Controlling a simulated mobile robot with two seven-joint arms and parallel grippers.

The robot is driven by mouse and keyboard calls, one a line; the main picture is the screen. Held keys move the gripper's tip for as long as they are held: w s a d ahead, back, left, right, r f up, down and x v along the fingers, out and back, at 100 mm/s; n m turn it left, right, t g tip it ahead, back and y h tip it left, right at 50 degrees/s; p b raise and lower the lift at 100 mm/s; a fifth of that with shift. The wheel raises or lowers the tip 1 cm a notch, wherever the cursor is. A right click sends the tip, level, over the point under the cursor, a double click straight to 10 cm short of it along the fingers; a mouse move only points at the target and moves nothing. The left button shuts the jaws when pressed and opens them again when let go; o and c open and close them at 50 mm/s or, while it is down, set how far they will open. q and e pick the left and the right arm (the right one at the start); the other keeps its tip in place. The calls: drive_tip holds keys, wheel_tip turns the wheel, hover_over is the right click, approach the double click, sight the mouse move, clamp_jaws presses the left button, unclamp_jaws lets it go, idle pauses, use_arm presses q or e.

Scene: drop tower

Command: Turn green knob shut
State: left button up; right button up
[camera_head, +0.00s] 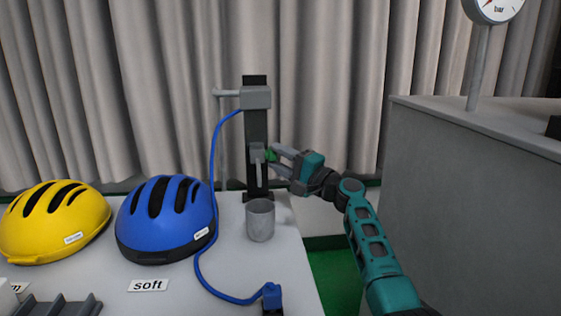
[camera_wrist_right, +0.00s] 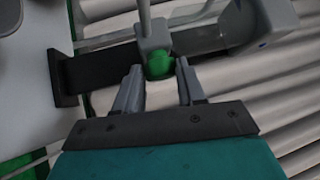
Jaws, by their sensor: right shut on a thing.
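The green knob (camera_wrist_right: 159,65) sits on a grey valve block on the dark upright stand (camera_head: 256,125). My right gripper (camera_wrist_right: 160,82) has its two fingers on either side of the knob, and is shut on it. In the head view the right gripper (camera_head: 273,157) reaches the stand from the right, and the knob (camera_head: 270,155) shows only as a small green spot between the fingertips. My left gripper is not in view.
A grey cup (camera_head: 260,222) stands on the table below the valve. A blue hose (camera_head: 211,170) runs from the stand's top to the table front. A blue helmet (camera_head: 165,222) and a yellow helmet (camera_head: 52,225) lie left. A grey cabinet (camera_head: 470,190) with a gauge (camera_head: 492,8) stands right.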

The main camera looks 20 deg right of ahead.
use_arm(q)
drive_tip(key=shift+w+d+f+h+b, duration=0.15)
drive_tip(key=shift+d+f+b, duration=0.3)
drive_tip(key=shift+b, duration=0.6)
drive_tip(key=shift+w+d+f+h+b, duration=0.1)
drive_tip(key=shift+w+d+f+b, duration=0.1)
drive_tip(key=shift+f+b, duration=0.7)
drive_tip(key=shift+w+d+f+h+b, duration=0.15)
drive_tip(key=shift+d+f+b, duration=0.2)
drive_tip(key=shift+b, duration=0.9)
use_arm(e)
drive_tip(key=shift+w+d+f+n+t+y, duration=0.15)
drive_tip(key=shift+n+t+y, duration=0.1)
drive_tip(key=shift+n+y, duration=0.85)
drive_tip(key=shift+w+a+f+n+t+y, duration=0.1)
drive_tip(key=shift+n+t+y, duration=0.1)
drive_tip(key=shift+n+y, duration=0.85)
drive_tip(key=shift+w+d+f+n+t+y, duration=0.2)
drive_tip(key=shift+n+y, duration=0.45)
drive_tip(key=shift+n, duration=0.9)
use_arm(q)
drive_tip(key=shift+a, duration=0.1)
use_arm(e)
drive_tip(key=shift+s+a+n+y, duration=0.1)
drive_tip(key=shift+s+n+y, duration=0.05)
drive_tip(key=shift+n+y, duration=0.3)
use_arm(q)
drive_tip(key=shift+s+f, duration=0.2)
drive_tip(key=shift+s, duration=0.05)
